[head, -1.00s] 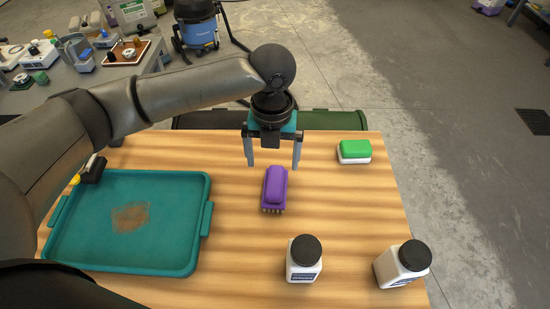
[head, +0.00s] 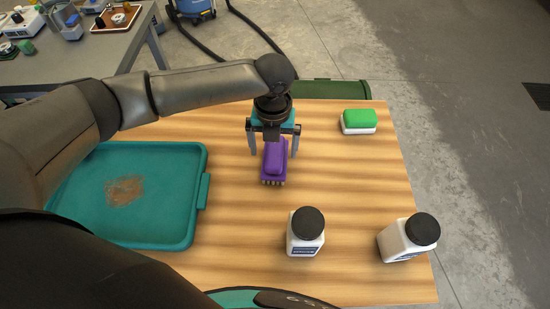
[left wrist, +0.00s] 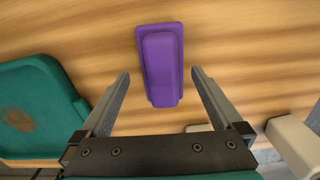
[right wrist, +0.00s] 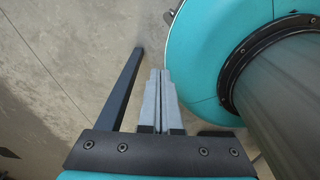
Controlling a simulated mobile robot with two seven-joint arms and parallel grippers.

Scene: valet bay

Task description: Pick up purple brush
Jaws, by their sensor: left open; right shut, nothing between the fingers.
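The purple brush (head: 274,160) lies bristles down on the wooden table, near its middle. In the left wrist view the brush (left wrist: 161,65) lies beyond and between the fingertips, with wood showing on both sides of it. My left gripper (head: 270,153) is open above the brush, one finger to each side, pointing down. In the left wrist view the open fingers (left wrist: 160,75) are empty and do not appear to touch the brush. My right gripper (right wrist: 160,75) is shut and empty in the right wrist view, over the concrete floor.
A teal tray (head: 190,220) with a brown stain is at the table's left. Two white bottles with black lids (head: 305,232) (head: 408,238) stand at the front right. Bare wood surrounds the purple brush.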

